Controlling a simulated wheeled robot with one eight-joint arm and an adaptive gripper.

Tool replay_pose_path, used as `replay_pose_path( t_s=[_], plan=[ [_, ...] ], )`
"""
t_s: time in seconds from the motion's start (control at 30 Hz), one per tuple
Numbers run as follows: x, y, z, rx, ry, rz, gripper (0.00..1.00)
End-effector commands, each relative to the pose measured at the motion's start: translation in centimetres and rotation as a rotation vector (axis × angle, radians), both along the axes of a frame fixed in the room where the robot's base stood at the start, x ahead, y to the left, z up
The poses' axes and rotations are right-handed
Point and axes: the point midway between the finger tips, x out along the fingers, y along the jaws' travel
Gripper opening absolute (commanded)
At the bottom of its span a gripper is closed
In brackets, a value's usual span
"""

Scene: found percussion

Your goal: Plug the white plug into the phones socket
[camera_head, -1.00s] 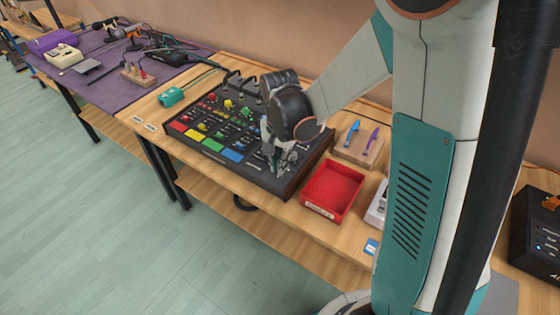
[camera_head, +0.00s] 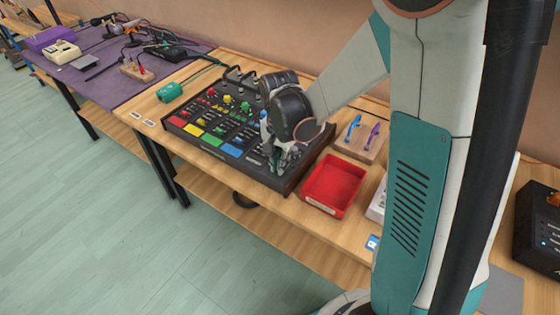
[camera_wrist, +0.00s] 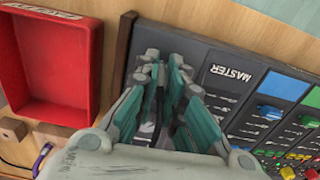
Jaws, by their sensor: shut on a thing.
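The black mixer (camera_head: 205,143) with coloured pads and knobs lies on the wooden bench. My gripper (camera_head: 278,163) points down over its right end. In the wrist view my gripper (camera_wrist: 158,68) has its teal and grey fingers close together, over the mixer's dark strip beside the MASTER panel (camera_wrist: 228,75). Only a small pale and dark sliver of the held thing, seemingly the white plug (camera_wrist: 147,128), shows between the fingers. Its tip is hidden, and I cannot tell whether it touches the mixer. No phones socket can be made out; the fingers cover that area.
A red bin (camera_head: 317,200) stands just right of the mixer. Behind it is a wooden block (camera_head: 343,151) with blue and purple tools. A teal box (camera_head: 169,91) sits left of the mixer. The mixer's wooden side cheek (camera_wrist: 123,55) stands close beside the fingers.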

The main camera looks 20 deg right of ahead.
Motion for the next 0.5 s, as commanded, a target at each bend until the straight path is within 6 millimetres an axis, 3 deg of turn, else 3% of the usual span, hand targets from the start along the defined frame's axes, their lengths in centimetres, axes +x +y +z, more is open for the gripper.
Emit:
replay_pose_path(
  t_s=[0.13,0.17,0.23,0.5],
  plan=[
    [0.0,0.0,-0.44,0.0,0.0,0.0,0.0],
    [0.0,0.0,-0.35,0.0,0.0,0.0,0.16],
    [0.0,0.0,-0.31,0.0,0.0,0.0,0.32],
    [0.0,0.0,-0.3,0.0,0.0,0.0,0.33]
  ],
)
